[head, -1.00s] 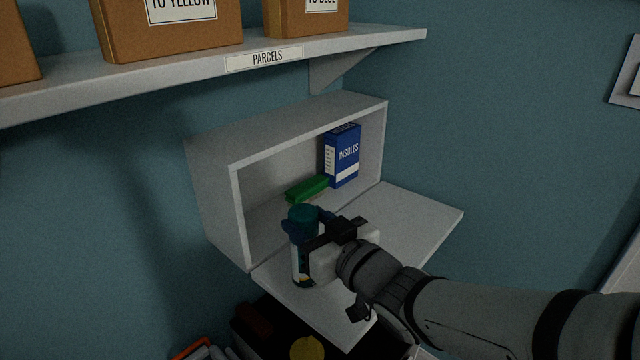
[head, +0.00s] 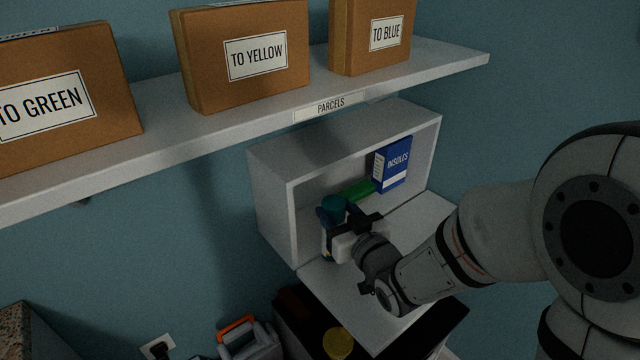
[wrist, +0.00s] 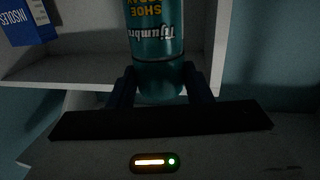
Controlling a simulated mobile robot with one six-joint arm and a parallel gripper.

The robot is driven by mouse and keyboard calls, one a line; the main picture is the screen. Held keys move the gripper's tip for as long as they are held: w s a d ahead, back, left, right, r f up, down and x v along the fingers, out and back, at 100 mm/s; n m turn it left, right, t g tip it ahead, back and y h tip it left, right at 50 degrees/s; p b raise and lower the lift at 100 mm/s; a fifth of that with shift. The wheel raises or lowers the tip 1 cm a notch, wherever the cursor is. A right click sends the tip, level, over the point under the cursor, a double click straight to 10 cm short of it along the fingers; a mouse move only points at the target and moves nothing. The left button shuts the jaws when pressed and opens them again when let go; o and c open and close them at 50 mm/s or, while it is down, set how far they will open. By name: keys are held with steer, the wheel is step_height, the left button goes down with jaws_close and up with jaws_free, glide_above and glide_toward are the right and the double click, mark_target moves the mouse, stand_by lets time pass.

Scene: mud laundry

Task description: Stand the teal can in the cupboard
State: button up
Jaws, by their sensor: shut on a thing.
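The teal can (head: 334,204) is upright in my gripper (head: 342,222), which is shut around it. In the wrist view the can (wrist: 157,45) stands between the two fingers, its printed label upside down. The white cupboard (head: 340,143) is open at the front, and the can is at the left part of its opening. My gripper hides part of the can, and I cannot tell whether its base touches the cupboard floor.
A blue insoles box (head: 392,165) stands in the right of the cupboard, with a green object (head: 357,189) beside it. A lowered white flap (head: 335,292) lies in front. A parcel shelf (head: 270,118) with several cardboard boxes hangs above. A yellow round thing (head: 338,341) is below.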

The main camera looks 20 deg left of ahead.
steer(key=w+a+f+p, duration=0.1)
steer(key=w+a+f, duration=0.2)
steer(key=w+a, duration=0.3)
steer(key=shift+w+a+f, duration=0.15)
steer(key=shift+a+f, duration=0.25)
steer(key=shift+a, duration=0.6)
steer(key=shift+f, duration=0.2)
steer(key=o, duration=1.4)
steer(key=shift+r, duration=0.15)
steer(key=b+v, duration=0.1)
steer(key=v, duration=1.1)
